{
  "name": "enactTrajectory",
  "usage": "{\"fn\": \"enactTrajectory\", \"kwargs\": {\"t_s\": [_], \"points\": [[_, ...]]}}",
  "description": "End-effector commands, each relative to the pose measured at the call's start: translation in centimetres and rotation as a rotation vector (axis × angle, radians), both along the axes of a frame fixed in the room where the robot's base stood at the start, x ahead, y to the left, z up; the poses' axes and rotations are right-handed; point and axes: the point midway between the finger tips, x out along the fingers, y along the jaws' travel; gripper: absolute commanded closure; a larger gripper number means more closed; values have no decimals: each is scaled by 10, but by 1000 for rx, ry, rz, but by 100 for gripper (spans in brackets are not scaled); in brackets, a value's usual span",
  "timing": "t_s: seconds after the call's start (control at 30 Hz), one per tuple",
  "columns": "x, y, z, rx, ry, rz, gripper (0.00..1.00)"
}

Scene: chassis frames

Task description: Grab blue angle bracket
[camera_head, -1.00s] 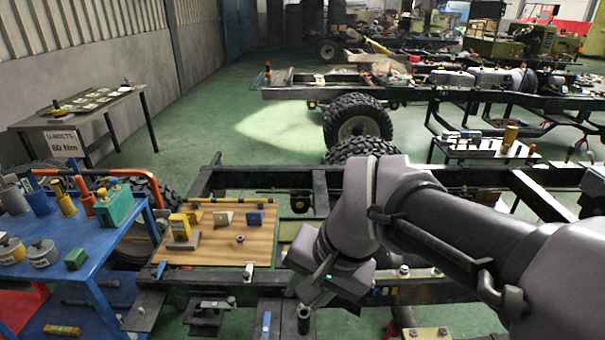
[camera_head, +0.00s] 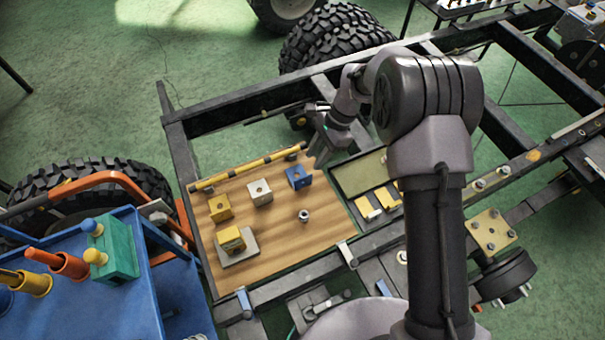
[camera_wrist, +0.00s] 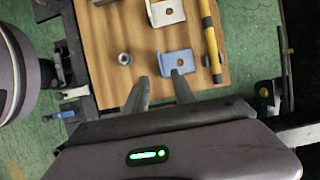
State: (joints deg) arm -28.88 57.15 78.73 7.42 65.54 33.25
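The blue angle bracket (camera_head: 298,178) stands on the wooden board (camera_head: 282,238), near its right far edge, beside the yellow-black striped bar. In the wrist view the blue bracket (camera_wrist: 177,63) lies just beyond the fingertips, and its hole shows. My gripper (camera_head: 322,150) is to the right of and above the bracket in the head view. In the wrist view my gripper (camera_wrist: 162,82) has its two fingers apart with nothing between them. The fingers point toward the bracket, and I cannot tell whether they touch it.
A white bracket (camera_head: 260,192), a yellow bracket (camera_head: 220,208), a nut (camera_head: 304,215) and a yellow block (camera_head: 231,239) on a grey plate share the board. The striped bar (camera_head: 248,168) runs along the far edge. Dark chassis rails surround the board. A blue cart (camera_head: 150,285) stands at the left.

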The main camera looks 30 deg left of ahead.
Motion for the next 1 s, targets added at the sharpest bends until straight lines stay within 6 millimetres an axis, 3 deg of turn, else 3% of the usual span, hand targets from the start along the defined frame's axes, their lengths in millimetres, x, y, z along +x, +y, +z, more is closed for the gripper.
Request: {"fn": "enactTrajectory", "kwargs": {"t_s": [0.03, 0.1, 0.37, 0.53, 0.77, 0.93, 1.0], "points": [[-5, 4, -18, -1, 3, 2, 69], [-10, 8, -32, 0, 0, 2, 69], [-18, 14, -58, 1, 1, 1, 69], [-28, 20, -91, 0, 1, 1, 69], [-31, 23, -95, 0, 0, 1, 69], [-31, 23, -95, 0, 0, 1, 99], [-31, 23, -95, 0, 0, 1, 100]]}}
